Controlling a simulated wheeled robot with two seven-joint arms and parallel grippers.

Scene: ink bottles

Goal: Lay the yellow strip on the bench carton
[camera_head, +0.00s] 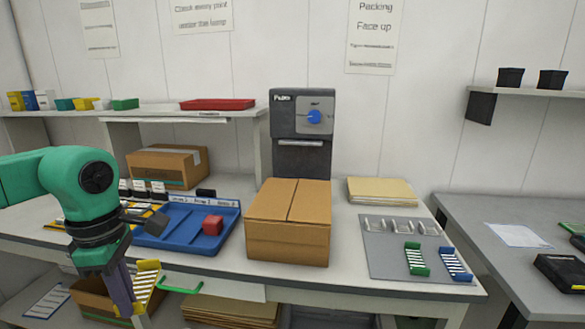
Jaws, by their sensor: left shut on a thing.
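The yellow strip (148,283), a ribbed piece with pale bars, is in my left gripper (134,298). The gripper points down and is shut on the strip at the bench's front edge, left of the blue tray. The fingers hide part of the strip. The bench carton (287,252) is a brown cardboard box with its top flaps closed, in the middle of the bench, to the right of the gripper and apart from it. My right gripper is not in view.
Right of the carton, a grey mat (385,257) holds a green strip (416,259) and a blue strip (456,264). A dark machine (301,152) stands behind the carton.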

